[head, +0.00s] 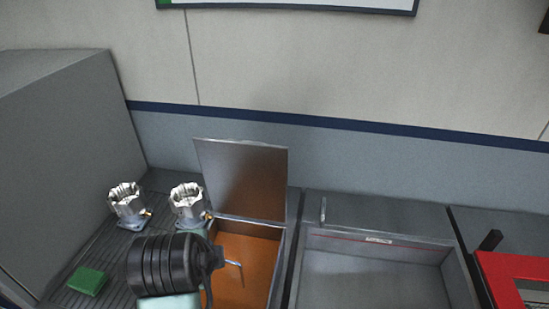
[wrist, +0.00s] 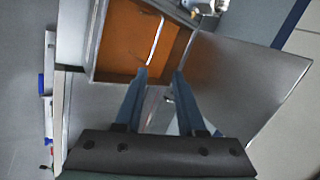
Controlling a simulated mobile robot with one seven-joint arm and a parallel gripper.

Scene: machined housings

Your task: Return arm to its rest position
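My gripper (wrist: 160,78) shows in the wrist view with its two blue-grey fingers apart and nothing between their tips. In the head view my black wrist hangs in front of the orange-lined box, and the fingers are mostly hidden. The open box (head: 240,250) has its metal lid (head: 245,180) standing up at the back. A thin bent metal rod, like a hex key (head: 236,264), shows at the box beside my wrist. In the wrist view the rod (wrist: 155,38) lies over the orange floor, beyond my fingertips and apart from them.
Two silver machined housings (head: 127,203) (head: 187,203) stand on the ribbed grey surface at left. A green block (head: 87,281) lies at front left. An empty grey tray (head: 375,275) is right of the box. A red-framed object (head: 500,283) stands at far right.

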